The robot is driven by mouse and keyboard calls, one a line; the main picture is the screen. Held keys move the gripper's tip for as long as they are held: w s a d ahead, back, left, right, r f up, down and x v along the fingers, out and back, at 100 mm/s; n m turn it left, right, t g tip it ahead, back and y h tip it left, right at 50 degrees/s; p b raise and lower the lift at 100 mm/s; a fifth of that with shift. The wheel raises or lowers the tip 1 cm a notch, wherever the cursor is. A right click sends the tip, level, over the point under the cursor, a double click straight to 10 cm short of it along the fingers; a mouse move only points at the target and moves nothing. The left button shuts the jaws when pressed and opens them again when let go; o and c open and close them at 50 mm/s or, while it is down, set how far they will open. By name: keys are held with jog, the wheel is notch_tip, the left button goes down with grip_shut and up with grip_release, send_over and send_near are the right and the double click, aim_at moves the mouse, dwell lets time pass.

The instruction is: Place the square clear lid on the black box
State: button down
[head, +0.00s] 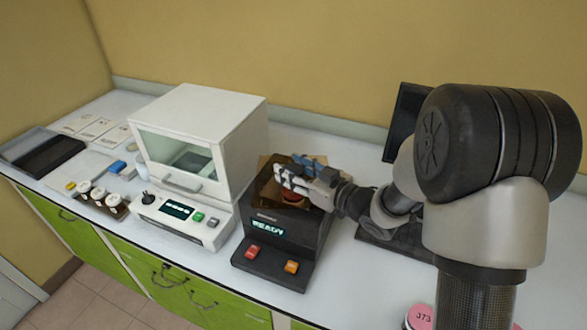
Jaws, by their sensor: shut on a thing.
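The black box (275,262) stands on the counter, with a lit READY display, a red button and an orange button on its sloped front. My gripper (284,179) is over the top of this box, reaching in from the right. It is shut on the square clear lid (266,190), which looks brownish and see-through over the box top. A reddish round part (291,197) shows beneath the fingers. The fingers hide much of the lid, and I cannot tell whether it touches the box all round.
A white instrument (205,110) with a glass window stands close to the left of the black box. Farther left are a rack of small white-capped jars (98,196) and a dark tray (48,155). A dark monitor (402,120) stands behind my arm. A pink-topped container (421,317) is at the front right.

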jog(key=shift+f+b, duration=0.55)
dwell(0.4)
jog(key=c, duration=0.8)
grip_release()
